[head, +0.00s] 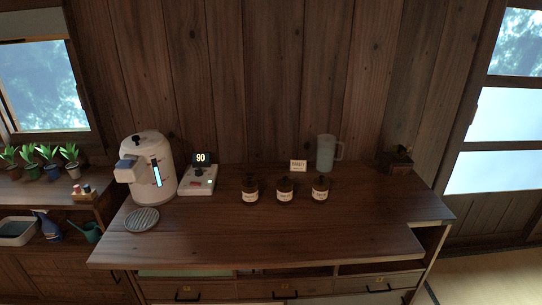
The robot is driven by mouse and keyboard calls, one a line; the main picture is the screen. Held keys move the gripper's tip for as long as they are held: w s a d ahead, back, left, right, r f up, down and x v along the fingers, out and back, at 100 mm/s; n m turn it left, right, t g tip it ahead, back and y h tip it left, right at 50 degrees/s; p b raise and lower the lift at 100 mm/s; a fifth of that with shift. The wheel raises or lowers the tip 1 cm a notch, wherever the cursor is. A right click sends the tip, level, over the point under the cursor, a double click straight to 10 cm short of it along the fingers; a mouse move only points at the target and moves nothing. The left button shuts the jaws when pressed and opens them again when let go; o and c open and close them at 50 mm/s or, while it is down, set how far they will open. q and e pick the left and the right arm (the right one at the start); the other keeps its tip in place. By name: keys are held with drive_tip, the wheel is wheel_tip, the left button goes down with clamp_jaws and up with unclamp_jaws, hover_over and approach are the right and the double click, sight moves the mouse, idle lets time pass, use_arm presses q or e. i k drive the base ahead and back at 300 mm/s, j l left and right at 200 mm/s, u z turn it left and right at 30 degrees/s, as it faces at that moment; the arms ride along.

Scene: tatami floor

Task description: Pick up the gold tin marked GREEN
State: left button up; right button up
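Three small dark tins or jars with pale labels stand in a row on the wooden counter (240,232) in the head view: a left one (250,190), a middle one (285,190) and a right one (320,189). Their label words are too small to read. They look dark brown or black, and I cannot make out a gold tin marked GREEN. Neither of my grippers is in view.
A white water dispenser (147,168) stands at the counter's left, beside a device reading 90 (198,183). A round grate (142,219) lies in front. A small card (298,164), a translucent pitcher (326,152) and a potted plant (398,160) stand behind. The counter's front is clear.

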sight(320, 194)
drive_tip(key=l+u, duration=0.25)
drive_tip(key=l, duration=0.55)
drive_tip(key=k+l+u, duration=0.2)
drive_tip(key=l, duration=0.55)
drive_tip(key=k+l+u, duration=0.1)
drive_tip(key=l, duration=0.3)
drive_tip(key=l+u, duration=0.15)
drive_tip(key=l, duration=0.25)
drive_tip(key=k+l+u, duration=0.1)
drive_tip(key=l, duration=0.25)
drive_tip(key=k+l+u, duration=0.15)
drive_tip(key=l, duration=0.2)
drive_tip(key=k+l+u, duration=0.1)
drive_tip(key=l, duration=0.25)
drive_tip(key=i+j+z, duration=0.2)
drive_tip(key=j, duration=0.25)
drive_tip(key=i+j+z, duration=0.1)
drive_tip(key=j, duration=0.25)
drive_tip(key=i+j+z, duration=0.1)
drive_tip(key=j, duration=0.25)
drive_tip(key=i+j+z, duration=0.1)
drive_tip(key=j, duration=0.25)
